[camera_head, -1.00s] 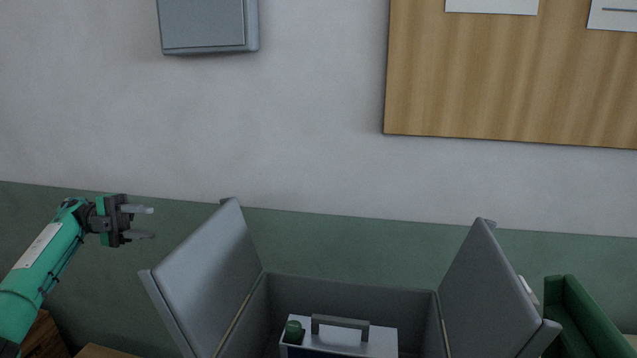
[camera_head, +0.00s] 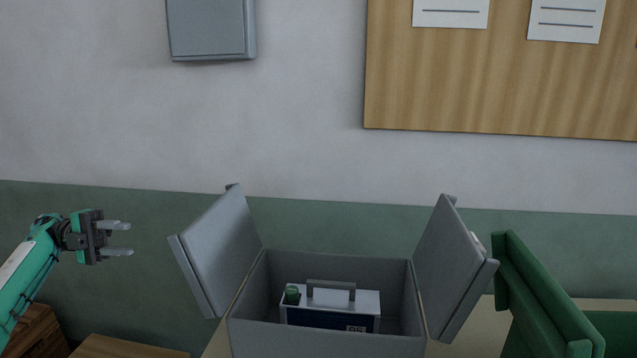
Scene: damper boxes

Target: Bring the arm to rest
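My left gripper (camera_head: 118,238) is at the left of the head view, on the end of my green arm. Its two pale fingers point right and stand apart with nothing between them. It is in the air, left of the open grey box (camera_head: 320,342) and clear of its left flap (camera_head: 222,250). My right gripper is not in view.
The grey box has its two side flaps tilted up and outward. Inside stands a white and dark case (camera_head: 345,300) with a handle and a green knob (camera_head: 291,294). A green box (camera_head: 545,300) is at the right. Wooden surfaces (camera_head: 125,347) are at lower left.

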